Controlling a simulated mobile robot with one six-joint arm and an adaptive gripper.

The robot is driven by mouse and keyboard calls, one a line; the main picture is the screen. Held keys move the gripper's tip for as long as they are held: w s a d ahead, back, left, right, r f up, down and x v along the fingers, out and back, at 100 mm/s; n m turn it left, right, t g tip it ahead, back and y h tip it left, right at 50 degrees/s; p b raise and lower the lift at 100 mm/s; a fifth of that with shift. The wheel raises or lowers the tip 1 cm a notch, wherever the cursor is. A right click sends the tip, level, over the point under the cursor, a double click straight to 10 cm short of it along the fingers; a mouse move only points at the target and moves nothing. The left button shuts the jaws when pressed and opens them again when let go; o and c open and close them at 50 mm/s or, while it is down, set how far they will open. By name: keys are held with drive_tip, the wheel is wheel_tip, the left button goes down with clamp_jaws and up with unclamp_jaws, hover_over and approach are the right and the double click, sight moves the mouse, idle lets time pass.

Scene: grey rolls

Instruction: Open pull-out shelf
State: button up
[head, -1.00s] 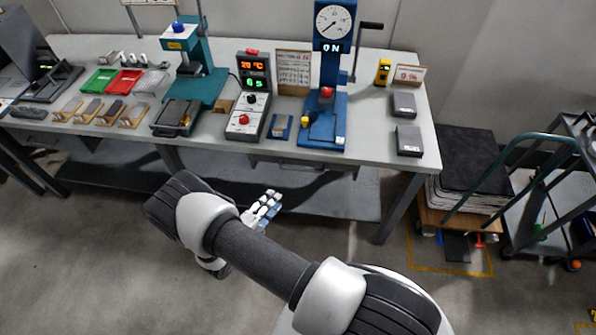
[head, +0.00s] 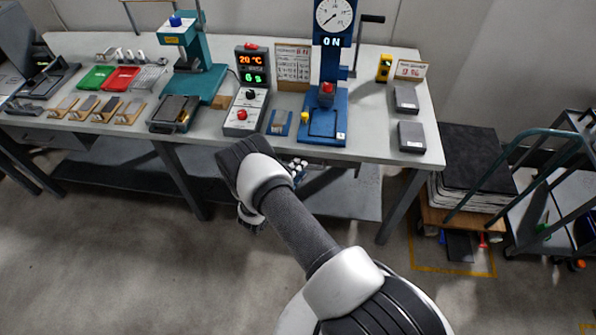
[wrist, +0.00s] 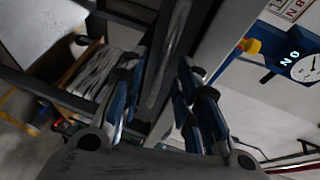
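The workbench (head: 380,128) carries the test devices. Beneath its top front edge, a pull-out shelf cannot be picked out surely, as my arm covers part of that edge. In the head view my gripper (head: 296,168) is just below the front edge, in front of the blue press, and is mostly hidden behind my wrist. In the wrist view the blue fingers of my gripper (wrist: 160,105) stand apart. A dark grey bar (wrist: 170,45) lies ahead between them, with a lighter beam beside it. I cannot tell whether either finger touches the bar.
The blue press (head: 325,125) and a control box (head: 243,115) stand near the edge above my gripper. A lower shelf (head: 350,200) runs beneath the bench. A loaded trolley (head: 465,205) stands right of the bench. The floor in front is clear.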

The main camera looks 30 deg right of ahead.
drive_tip(key=shift+w+d, duration=0.2)
drive_tip(key=shift+d, duration=0.05)
drive_tip(key=shift+c, duration=0.4)
clamp_jaws()
